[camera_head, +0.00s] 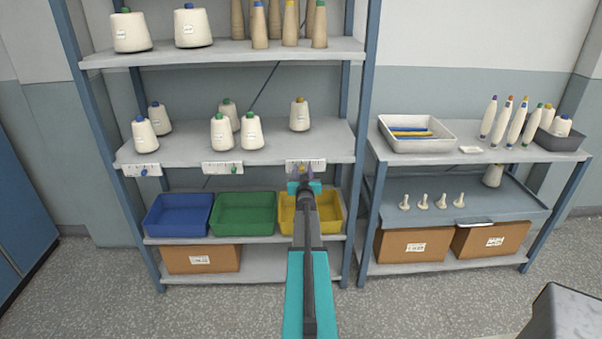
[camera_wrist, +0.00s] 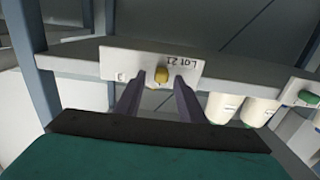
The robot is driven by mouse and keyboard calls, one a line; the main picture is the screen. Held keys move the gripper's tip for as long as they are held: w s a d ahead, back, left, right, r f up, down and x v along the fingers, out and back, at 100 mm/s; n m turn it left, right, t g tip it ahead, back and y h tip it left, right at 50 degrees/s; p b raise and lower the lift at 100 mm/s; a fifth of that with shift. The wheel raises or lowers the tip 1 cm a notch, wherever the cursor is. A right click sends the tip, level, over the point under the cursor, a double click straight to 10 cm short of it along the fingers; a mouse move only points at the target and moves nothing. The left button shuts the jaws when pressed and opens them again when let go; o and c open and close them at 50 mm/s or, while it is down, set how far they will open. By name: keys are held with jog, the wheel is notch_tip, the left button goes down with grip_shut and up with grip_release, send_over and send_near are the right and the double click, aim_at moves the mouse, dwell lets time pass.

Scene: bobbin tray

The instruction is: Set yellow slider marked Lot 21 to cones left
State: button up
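The yellow slider (camera_wrist: 161,75) is a small knob on a white plate (camera_wrist: 188,67) marked Lot 21, fixed to the shelf's front edge. The wrist view is upside down, so the lettering is inverted. The knob sits near the plate's middle. My gripper (camera_wrist: 160,79) is open, one finger on each side of the knob, with gaps showing; contact is not visible. In the head view the plate (camera_head: 318,165) is at the right end of the middle shelf, and my gripper (camera_head: 306,184) partly covers it.
A green slider (camera_head: 234,170) and a blue slider (camera_head: 144,172) sit on plates to the left. Cones stand on the shelf above, including a yellow-topped one (camera_head: 299,117). A yellow bin (camera_head: 335,222) is below my gripper. A second rack (camera_head: 470,152) stands to the right.

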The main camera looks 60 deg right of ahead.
jog(key=shift+s+a, duration=0.15)
jog(key=b+v, duration=0.3)
jog(key=v, duration=1)
jog(key=shift+a+b, duration=0.2)
jog(key=shift+b, duration=0.1)
dwell(0.8)
